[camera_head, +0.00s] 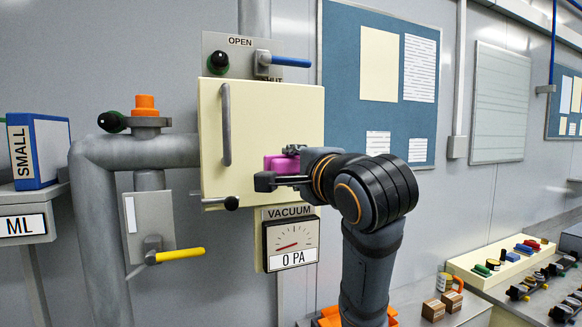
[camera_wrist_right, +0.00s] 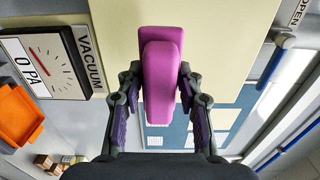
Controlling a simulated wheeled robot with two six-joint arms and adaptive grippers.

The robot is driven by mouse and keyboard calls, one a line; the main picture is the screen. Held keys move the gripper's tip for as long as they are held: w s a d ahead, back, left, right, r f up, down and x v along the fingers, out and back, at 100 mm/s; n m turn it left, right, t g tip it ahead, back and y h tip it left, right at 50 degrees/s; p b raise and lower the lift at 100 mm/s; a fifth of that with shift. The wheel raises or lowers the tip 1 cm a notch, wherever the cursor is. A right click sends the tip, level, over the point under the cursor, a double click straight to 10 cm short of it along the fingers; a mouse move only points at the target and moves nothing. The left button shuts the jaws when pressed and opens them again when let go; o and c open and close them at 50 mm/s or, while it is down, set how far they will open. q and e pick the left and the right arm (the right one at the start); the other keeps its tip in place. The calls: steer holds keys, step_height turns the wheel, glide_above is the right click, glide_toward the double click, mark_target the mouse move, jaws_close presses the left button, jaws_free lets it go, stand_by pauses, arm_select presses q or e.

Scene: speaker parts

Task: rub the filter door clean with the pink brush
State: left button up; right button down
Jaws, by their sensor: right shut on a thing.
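The filter door (camera_head: 270,118) is a cream square panel with a grey vertical handle (camera_head: 227,125), on the wall in the middle of the head view. My right gripper (camera_head: 279,172) is at its lower right part, shut on the pink brush (camera_head: 278,162). In the right wrist view the brush (camera_wrist_right: 162,85) stands between the two fingers, its wide head toward the cream door (camera_wrist_right: 115,25). The head is against the door or very close; I cannot tell if they touch. No dirt shows clearly on the door. My left gripper is not in view.
Above the door are a blue lever (camera_head: 290,61) and a black-green knob (camera_head: 218,62). A vacuum gauge (camera_head: 291,241) reading 0 PA hangs below. A grey pipe (camera_head: 90,200) and yellow lever (camera_head: 180,255) stand left. A bench with small parts (camera_head: 500,262) is at lower right.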

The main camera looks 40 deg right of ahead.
mark_target(297, 167)
steer(key=shift+v, duration=0.8)
steer(key=shift+b+v, duration=0.3)
steer(key=shift+v, duration=0.45)
steer(key=shift+w, duration=0.1)
